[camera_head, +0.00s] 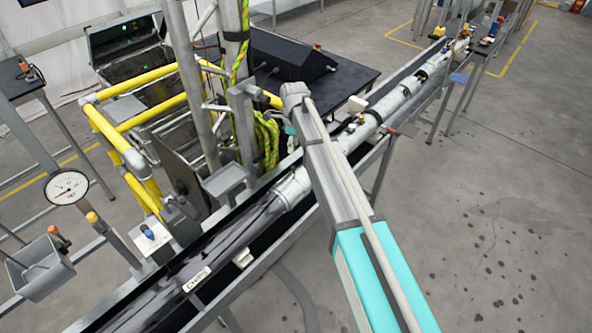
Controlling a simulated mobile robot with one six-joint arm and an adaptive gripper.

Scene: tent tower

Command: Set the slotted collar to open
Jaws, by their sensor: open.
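A long silver tube lies in a dark trough and runs from the lower left to the upper right. A light grey ring-shaped fitting (292,189) sits around the tube just left of my arm. It may be the slotted collar, but no slot or setting can be made out. Another banded section of the tube (362,128) shows on the right side of my arm. My arm crosses over the trough and covers part of the tube.
Yellow rails (150,75) and upright grey posts stand left of the trough, with green-yellow rope (268,140). A round gauge (67,187) and a grey bin (40,268) are at far left. A black table (345,82) stands behind.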

